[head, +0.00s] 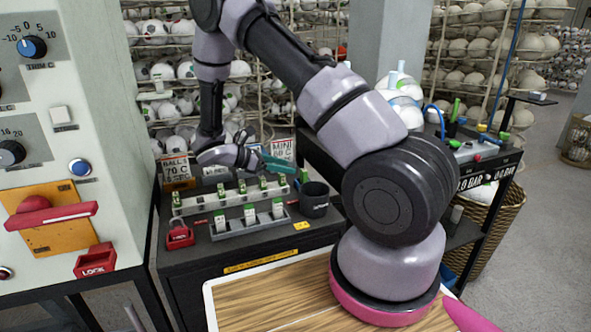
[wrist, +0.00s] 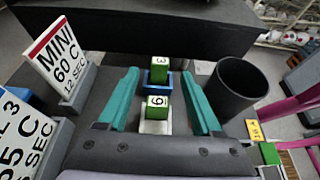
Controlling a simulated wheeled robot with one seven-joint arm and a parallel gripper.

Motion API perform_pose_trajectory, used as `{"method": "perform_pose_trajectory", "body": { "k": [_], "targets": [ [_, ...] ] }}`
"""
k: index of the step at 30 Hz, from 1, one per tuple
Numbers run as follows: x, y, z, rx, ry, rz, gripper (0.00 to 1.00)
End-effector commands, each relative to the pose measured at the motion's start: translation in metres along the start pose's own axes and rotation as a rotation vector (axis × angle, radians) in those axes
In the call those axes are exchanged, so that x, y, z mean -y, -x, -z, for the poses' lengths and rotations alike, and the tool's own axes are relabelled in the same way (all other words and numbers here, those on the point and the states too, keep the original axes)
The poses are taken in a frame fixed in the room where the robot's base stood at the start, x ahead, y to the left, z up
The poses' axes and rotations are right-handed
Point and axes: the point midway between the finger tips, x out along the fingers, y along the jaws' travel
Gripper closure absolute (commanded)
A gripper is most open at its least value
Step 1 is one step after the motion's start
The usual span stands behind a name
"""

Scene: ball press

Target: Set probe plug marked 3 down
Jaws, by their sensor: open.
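My gripper (wrist: 161,75) is open and empty, its two teal fingers spread apart. In the head view my gripper (head: 284,165) hangs over the right end of the rear rack. The green and white plug marked 3 (wrist: 160,63) stands in a small blue holder (wrist: 148,80), between the fingertips in the picture and apart from both. In the head view a green plug (head: 304,176) shows there, left of the black cup. Another green plug (wrist: 157,101), its mark reading as 6 or 9, stands nearer the palm on the white rack (wrist: 154,127).
The black cup (head: 314,199) stands beside the holder; the cup (wrist: 240,88) is right of the fingers in the wrist view. A grey front tray (head: 250,229) holds three plugs. The rear rack (head: 225,207) holds several. Sign cards (head: 283,149) stand behind. A red padlock-like block (head: 179,235) is at left.

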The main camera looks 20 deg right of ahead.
Motion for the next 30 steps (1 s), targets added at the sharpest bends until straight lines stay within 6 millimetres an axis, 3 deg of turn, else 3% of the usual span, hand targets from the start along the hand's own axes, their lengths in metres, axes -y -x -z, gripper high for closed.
{"method": "perform_pose_trajectory", "body": {
  "k": [3,7,17,20,23,30],
  "targets": [
    [-0.001,0.027,0.0,0.0,-0.002,-0.003,0.34],
    [-0.001,0.048,0.0,-0.001,-0.002,-0.002,0.34],
    [0.001,0.064,-0.005,-0.014,-0.016,0.011,0.34],
    [0.006,0.065,-0.024,-0.068,-0.081,0.045,0.34],
    [0.019,0.067,-0.055,-0.17,-0.203,0.11,0.34],
    [0.067,0.077,-0.134,-0.471,-0.589,0.311,0.34]
  ]
}}
